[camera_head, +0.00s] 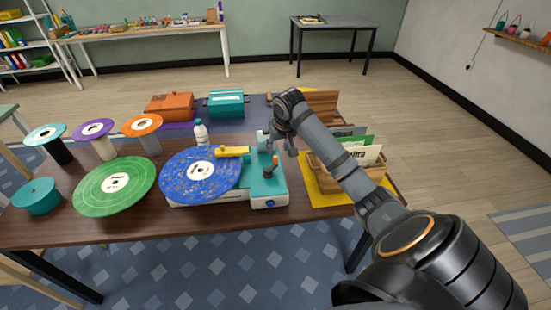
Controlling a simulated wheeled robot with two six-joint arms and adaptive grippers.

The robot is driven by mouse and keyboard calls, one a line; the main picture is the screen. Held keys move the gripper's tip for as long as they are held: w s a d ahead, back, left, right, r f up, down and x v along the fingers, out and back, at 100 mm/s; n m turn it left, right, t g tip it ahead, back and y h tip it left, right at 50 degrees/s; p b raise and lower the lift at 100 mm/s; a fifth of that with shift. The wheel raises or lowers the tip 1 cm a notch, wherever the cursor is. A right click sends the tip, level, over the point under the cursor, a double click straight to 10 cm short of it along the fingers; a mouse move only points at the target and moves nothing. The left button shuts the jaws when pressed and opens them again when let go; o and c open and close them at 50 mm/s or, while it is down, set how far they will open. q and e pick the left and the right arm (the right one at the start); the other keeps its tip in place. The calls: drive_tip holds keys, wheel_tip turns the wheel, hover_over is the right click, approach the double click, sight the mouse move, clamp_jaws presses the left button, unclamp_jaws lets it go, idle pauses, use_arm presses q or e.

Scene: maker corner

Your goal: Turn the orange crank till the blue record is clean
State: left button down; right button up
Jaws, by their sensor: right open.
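The blue record (187,186), with pale specks over its surface and a white label, lies flat on a teal and white machine (267,190) at the table's front. A yellow bar (232,152) reaches over the record's edge. A small orange part, which looks like the crank's knob (275,160), shows at the machine's right side; the rest of the crank is hard to make out. My right gripper (282,149) is open and points down just above and beside this part. I cannot tell whether it touches it. My left gripper is not in view.
A green record (115,187) lies left of the machine, near several records on stands and a teal round container (37,196). A white bottle (201,135) stands behind the blue record. A wooden crate (327,181) with sleeves is at the right, under my arm.

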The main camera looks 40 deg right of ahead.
sight(276, 157)
drive_tip(key=x, duration=0.9)
drive_tip(key=shift+c, duration=0.4)
clamp_jaws()
